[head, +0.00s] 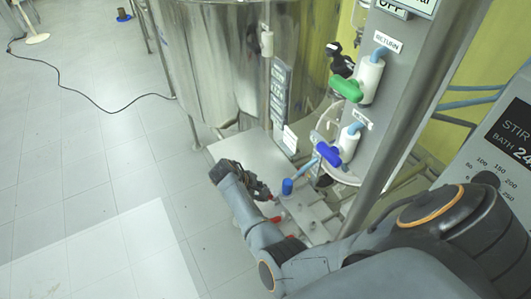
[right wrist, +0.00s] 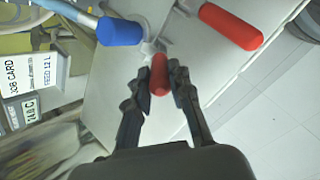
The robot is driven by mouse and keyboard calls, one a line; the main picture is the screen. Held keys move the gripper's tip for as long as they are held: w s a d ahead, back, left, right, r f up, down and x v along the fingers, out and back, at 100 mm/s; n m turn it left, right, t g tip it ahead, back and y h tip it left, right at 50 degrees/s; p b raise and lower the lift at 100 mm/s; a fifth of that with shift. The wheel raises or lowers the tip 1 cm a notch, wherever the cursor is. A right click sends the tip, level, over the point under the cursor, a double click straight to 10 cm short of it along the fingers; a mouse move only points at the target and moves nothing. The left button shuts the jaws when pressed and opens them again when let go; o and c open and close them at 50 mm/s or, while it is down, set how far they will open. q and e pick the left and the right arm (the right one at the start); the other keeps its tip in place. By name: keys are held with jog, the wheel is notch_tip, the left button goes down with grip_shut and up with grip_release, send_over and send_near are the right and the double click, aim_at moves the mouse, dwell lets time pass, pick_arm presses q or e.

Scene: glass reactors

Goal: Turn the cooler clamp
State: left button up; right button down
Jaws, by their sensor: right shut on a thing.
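My right gripper (head: 266,192) reaches in low over the metal plate by the steel vessel in the head view. In the right wrist view its two fingers (right wrist: 160,88) are shut on a small red handle (right wrist: 160,72), which sits at a small pale fitting (right wrist: 150,47). I take this handle as the cooler clamp, though no label on it can be read. In the head view the gripper hides most of the handle. A larger red handle (right wrist: 230,26) lies to the right, apart from the fingers. My left gripper is not in view.
A blue cap (right wrist: 119,31) on a hose is close left of the fingers; it also shows in the head view (head: 287,187). Blue (head: 327,153) and green (head: 346,88) valve handles are on the post. The floor at left is open, with a black cable (head: 95,101).

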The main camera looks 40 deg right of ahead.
jog(key=shift+a+f+h, duration=0.1)
jog(key=shift+a+h, duration=0.05)
jog(key=shift+h, duration=0.15)
jog(key=c, duration=1.2)
grip_release()
